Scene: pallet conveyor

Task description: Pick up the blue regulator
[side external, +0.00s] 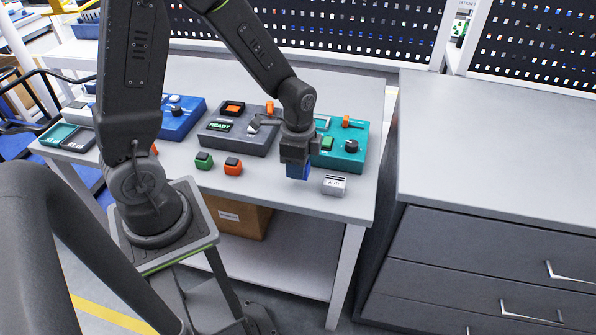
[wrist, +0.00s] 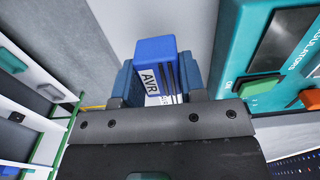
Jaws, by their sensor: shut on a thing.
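The blue regulator (wrist: 155,49) is a small block with a white AVR label on its side, seen in the wrist view. My gripper (wrist: 160,82) is shut on it, with one finger against each side. In the side view the regulator (side external: 299,172) hangs below my gripper (side external: 297,158) near the front of the table, left of a white regulator (side external: 334,185). Whether its underside touches the table is hard to tell. Part of the regulator is hidden by the fingers.
The teal station (side external: 352,160) stands close behind and right. The grey station (side external: 213,143) with a READY display and a blue station (side external: 174,132) stand left. A green block (side external: 204,160) and an orange block (side external: 233,166) lie left on the grey table (side external: 265,187).

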